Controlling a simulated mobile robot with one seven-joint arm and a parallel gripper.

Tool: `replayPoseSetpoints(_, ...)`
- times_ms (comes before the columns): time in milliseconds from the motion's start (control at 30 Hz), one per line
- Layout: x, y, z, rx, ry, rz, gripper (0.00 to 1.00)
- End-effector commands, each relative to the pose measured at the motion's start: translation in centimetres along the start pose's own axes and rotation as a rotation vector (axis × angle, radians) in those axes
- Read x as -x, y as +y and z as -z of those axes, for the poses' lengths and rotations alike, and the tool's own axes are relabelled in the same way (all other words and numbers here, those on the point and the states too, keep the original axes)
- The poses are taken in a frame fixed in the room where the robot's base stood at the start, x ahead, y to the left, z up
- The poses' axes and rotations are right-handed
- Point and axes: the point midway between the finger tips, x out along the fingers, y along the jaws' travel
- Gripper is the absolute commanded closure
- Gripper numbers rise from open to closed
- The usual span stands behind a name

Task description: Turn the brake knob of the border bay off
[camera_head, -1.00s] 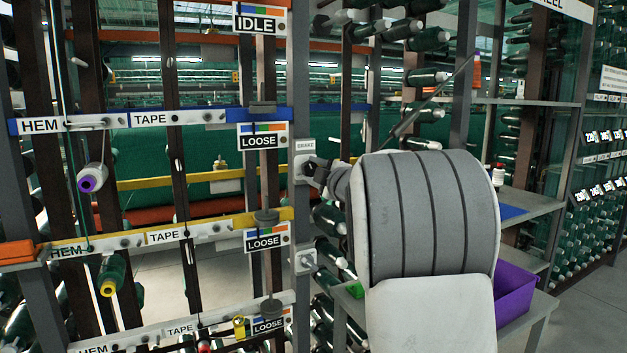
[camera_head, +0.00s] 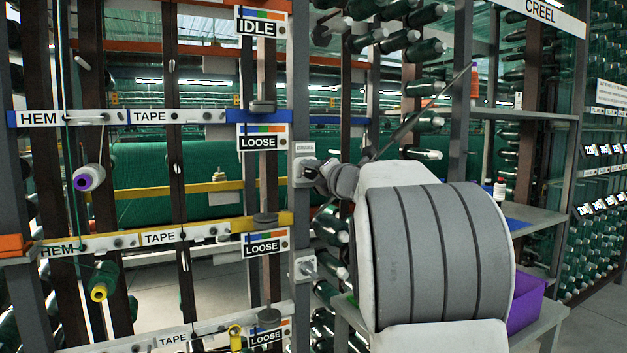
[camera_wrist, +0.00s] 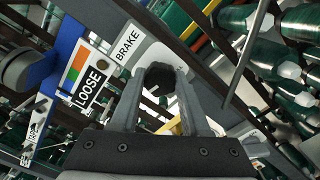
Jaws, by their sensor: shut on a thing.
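A white brake plate labelled BRAKE (camera_head: 305,151) is fixed to the grey post beside the blue rail; the label also shows in the wrist view (camera_wrist: 128,46). My gripper (camera_head: 322,176) is at this plate. In the wrist view my gripper (camera_wrist: 164,98) has its fingers on both sides of a dark brake knob (camera_wrist: 160,77) and is shut on it. The upper LOOSE sign (camera_head: 259,142) is just left of the plate and also shows in the wrist view (camera_wrist: 88,86). My arm hides part of the area right of the knob. No sign reading "border" is legible.
An IDLE sign (camera_head: 261,22) is above, and LOOSE signs (camera_head: 265,242) are below. Another knob plate (camera_head: 304,266) sits lower on the post. Green yarn cones (camera_head: 425,48), a shelf and a purple bin (camera_head: 527,303) stand right of the post, close to my arm.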

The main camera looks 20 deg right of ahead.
Motion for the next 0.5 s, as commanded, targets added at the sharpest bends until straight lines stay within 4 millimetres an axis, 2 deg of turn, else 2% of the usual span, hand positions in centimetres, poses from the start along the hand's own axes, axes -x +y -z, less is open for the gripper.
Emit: replayPoseSetpoints(500, 0.03, 0.06, -0.05, 0.489, -0.001, 0.001, 1.00)
